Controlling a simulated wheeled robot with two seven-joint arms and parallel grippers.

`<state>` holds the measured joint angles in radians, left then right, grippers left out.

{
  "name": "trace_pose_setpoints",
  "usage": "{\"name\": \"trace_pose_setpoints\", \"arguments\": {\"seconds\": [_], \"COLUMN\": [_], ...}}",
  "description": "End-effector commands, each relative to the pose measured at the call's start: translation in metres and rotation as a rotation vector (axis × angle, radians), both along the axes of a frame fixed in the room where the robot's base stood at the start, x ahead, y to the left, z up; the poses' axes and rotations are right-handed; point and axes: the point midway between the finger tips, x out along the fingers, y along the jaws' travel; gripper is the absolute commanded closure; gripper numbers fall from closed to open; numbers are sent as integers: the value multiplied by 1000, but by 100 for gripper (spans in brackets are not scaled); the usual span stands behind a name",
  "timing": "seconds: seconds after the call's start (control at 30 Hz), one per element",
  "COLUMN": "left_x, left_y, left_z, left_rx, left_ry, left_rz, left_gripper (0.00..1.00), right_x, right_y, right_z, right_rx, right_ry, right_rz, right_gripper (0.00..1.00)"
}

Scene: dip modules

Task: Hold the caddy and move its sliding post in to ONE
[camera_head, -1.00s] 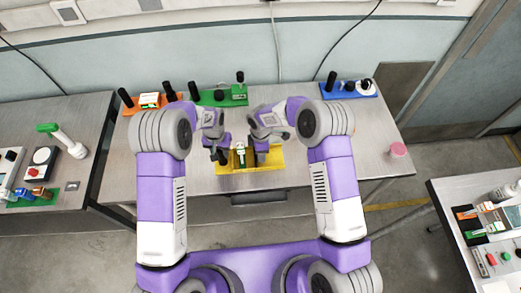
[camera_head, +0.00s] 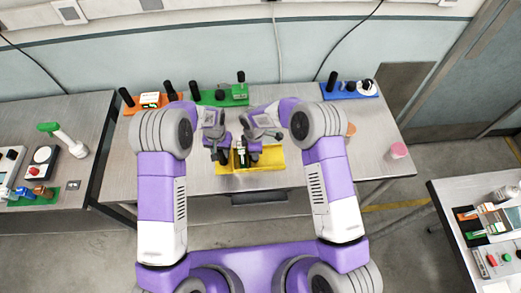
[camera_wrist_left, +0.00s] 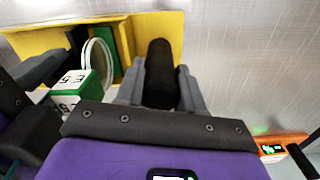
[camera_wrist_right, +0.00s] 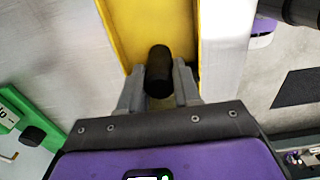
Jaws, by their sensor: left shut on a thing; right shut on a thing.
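The yellow caddy (camera_head: 272,160) lies near the front edge of the middle table. My left gripper (camera_wrist_left: 160,85) is shut on an upright black handle (camera_wrist_left: 160,65) at the caddy's left end; it also shows in the head view (camera_head: 221,156). My right gripper (camera_wrist_right: 158,85) is shut on a second black post (camera_wrist_right: 158,66), standing in the caddy's yellow channel (camera_wrist_right: 150,25); in the head view it is just right of the left gripper (camera_head: 254,153). Between them sits a white and green block (camera_wrist_left: 78,88) with printed numbers, beside a pale ring (camera_wrist_left: 98,62). The ONE mark is not readable.
Behind the caddy stand an orange module (camera_head: 150,101), a green module (camera_head: 225,96) and a blue module (camera_head: 350,90). A pink cup (camera_head: 398,151) and a tan round thing (camera_head: 351,129) are on the right. Side tables carry other modules.

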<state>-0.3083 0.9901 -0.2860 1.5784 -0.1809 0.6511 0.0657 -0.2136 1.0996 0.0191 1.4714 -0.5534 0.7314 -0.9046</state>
Motion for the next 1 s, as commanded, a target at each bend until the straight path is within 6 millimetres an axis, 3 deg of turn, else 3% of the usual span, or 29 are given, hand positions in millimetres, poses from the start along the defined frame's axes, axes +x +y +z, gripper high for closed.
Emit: {"name": "trace_pose_setpoints", "arguments": {"seconds": [0.23, 0.27, 0.4, 0.77, 1.0], "left_x": [0, 0, 0, 0, 0], "left_y": [-1, -1, -1, -1, -1], "left_z": [0, 0, 0, 0, 0], "left_rx": [-1, -1, -1, -1, -1], "left_ry": [-1, -1, -1, -1, -1], "left_rz": [-2, -2, -1, -1, 0], "left_gripper": [100, 100, 100, 100, 100], "right_x": [-1, -1, 0, 0, 1], "right_y": [3, 3, 2, 2, 2], "right_z": [0, 0, 0, 5, 46], "right_rx": [2, 2, 2, 2, 2], "right_ry": [0, 0, 0, -2, -6], "right_rz": [4, 4, 3, 2, 3], "right_gripper": [100, 63, 41, 41, 41]}}
